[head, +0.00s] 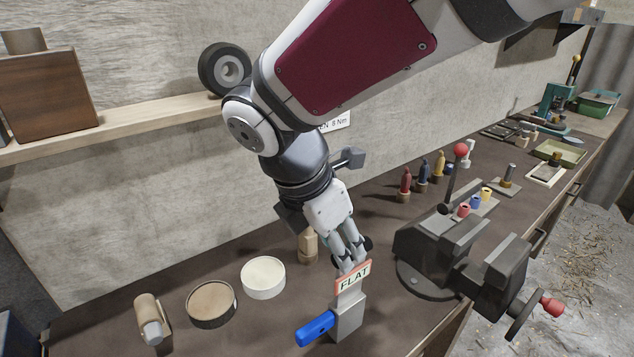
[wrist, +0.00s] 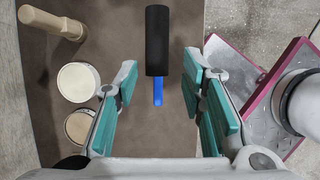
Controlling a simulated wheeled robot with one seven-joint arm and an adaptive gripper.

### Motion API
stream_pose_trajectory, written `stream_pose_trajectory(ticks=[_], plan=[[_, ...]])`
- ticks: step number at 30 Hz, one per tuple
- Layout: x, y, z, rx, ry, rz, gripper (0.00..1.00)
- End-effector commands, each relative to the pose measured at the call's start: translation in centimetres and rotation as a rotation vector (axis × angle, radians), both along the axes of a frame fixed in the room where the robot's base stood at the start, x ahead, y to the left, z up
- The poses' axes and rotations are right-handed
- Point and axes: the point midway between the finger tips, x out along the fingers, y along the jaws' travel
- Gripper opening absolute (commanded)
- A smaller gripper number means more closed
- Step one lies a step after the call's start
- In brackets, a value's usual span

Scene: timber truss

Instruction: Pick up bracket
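My gripper (head: 352,262) points down over the bench, just above an upright "FLAT" label (head: 353,277). In the wrist view its teal-padded fingers (wrist: 158,85) stand apart. A black cylinder (wrist: 157,40) shows between and beyond the fingertips, with clear gaps on both sides. Below the label is a grey block (head: 348,316) with a blue handle (head: 315,328) at its left side. Blue also shows under the black cylinder in the wrist view (wrist: 158,92). I cannot tell for sure which part is the bracket; the fingers partly hide this spot in the head view.
A cream tin (head: 263,276), a brown tin (head: 212,303) and a wooden piece (head: 308,245) stand left of the gripper. A dark vise (head: 450,255) stands close on the right. Several small colored items stand farther back. The bench's front edge runs along the lower right.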

Motion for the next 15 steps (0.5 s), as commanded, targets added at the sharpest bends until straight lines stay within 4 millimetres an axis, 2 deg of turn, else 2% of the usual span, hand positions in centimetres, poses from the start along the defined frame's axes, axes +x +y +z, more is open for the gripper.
stream_pose_trajectory(ticks=[1,6,15], plan=[[0.2,-0.4,-1.1,-0.003,0.005,-0.002,0.37],[0.8,-1.2,-3.5,-0.001,0.002,-0.002,0.37],[1.3,-2.0,-5.6,0.0,0.002,-0.004,0.37]])
